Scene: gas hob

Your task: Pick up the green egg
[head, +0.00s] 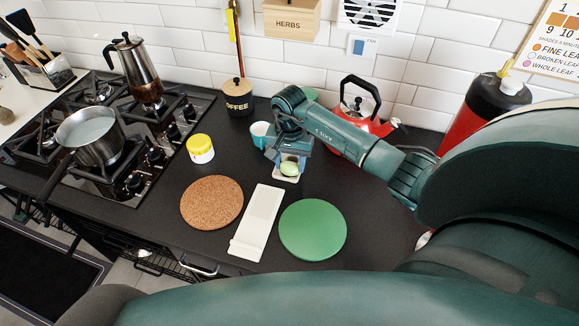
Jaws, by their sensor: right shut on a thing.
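The pale green egg (289,169) shows at the lower end of my right gripper (289,166), near the middle of the counter. My right gripper is shut on the egg, and its fingers hide part of it. A small cream-coloured piece (286,180) shows just below the egg; I cannot tell whether the egg touches it. My left gripper is not in the head view.
A cork mat (212,203), a white spoon rest (258,223) and a green mat (313,229) lie in front. A teal cup (259,134) and red kettle (358,120) stand behind. A yellow-and-white jar (200,149) stands left, beside the hob with a saucepan (92,138).

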